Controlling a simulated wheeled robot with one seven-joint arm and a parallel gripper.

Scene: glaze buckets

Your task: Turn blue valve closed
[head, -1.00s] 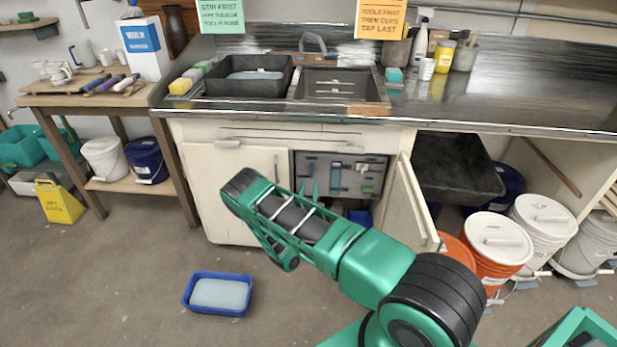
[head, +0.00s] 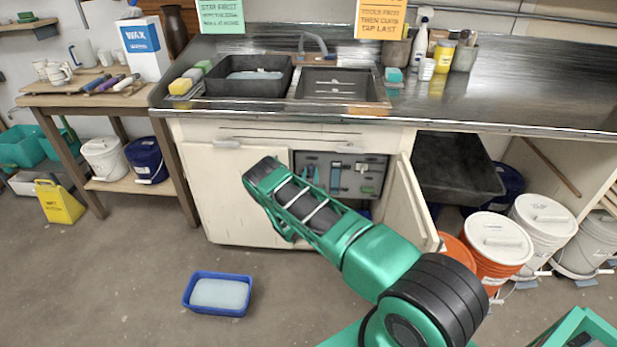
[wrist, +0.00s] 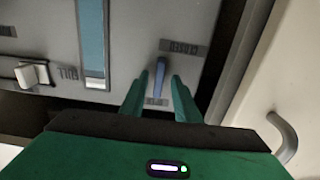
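The blue valve (wrist: 159,78) is a narrow blue lever on a grey panel (wrist: 125,60). In the wrist view it points up and down the picture. A label reading "closed", upside down, is above and right of it; a label below is unreadable. My gripper (wrist: 160,82) is open, with one green finger left of the lever and one right, gaps showing on both sides. How deep the lever sits between them I cannot tell. In the head view my gripper (head: 314,179) is at the panel (head: 375,162) inside the open cabinet, and the valve cannot be made out.
On the panel are a teal strip (wrist: 93,38) and a white switch (wrist: 30,74). The open cabinet door (head: 408,208) stands right of my arm; its handle (wrist: 283,138) shows in the wrist view. A blue tub (head: 218,294) lies on the floor.

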